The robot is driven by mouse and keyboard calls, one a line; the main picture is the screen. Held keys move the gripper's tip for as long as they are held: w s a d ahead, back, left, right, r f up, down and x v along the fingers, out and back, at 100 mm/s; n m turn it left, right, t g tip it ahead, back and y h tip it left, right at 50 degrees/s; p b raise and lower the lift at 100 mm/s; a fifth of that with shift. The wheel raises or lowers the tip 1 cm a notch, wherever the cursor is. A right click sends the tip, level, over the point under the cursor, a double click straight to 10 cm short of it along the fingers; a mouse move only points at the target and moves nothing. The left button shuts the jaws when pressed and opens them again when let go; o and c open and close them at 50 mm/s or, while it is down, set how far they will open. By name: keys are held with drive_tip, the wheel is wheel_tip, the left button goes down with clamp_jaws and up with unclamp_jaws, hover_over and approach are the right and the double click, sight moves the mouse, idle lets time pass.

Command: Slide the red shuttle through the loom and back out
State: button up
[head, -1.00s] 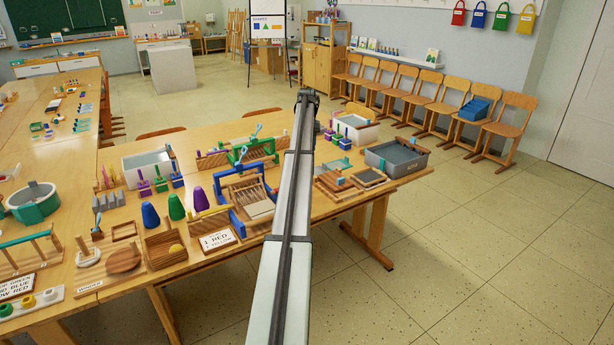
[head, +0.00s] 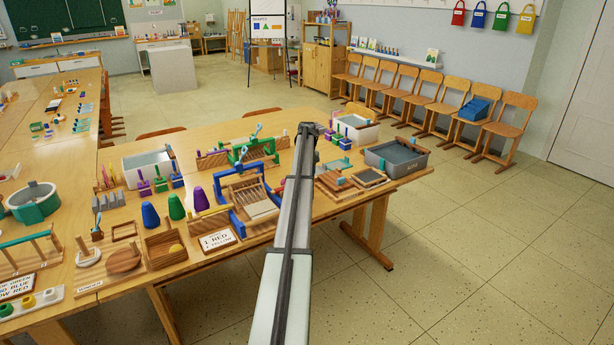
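A small loom with a blue frame (head: 237,220) and light warp threads (head: 258,205) stands on the near wooden table, just left of my arm. A second, green-framed loom (head: 240,154) stands behind it.
A card reading "1 RED" and "YELLOW" (head: 217,240), a wooden tray (head: 166,247) and blue, green and purple cones (head: 176,207) stand left of the blue loom. A grey bin (head: 397,157) and small wooden frames (head: 369,177) are to its right. Floor right of the table is clear.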

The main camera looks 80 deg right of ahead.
drive_tip(key=shift+f, duration=0.15)
clamp_jaws()
idle(0.4)
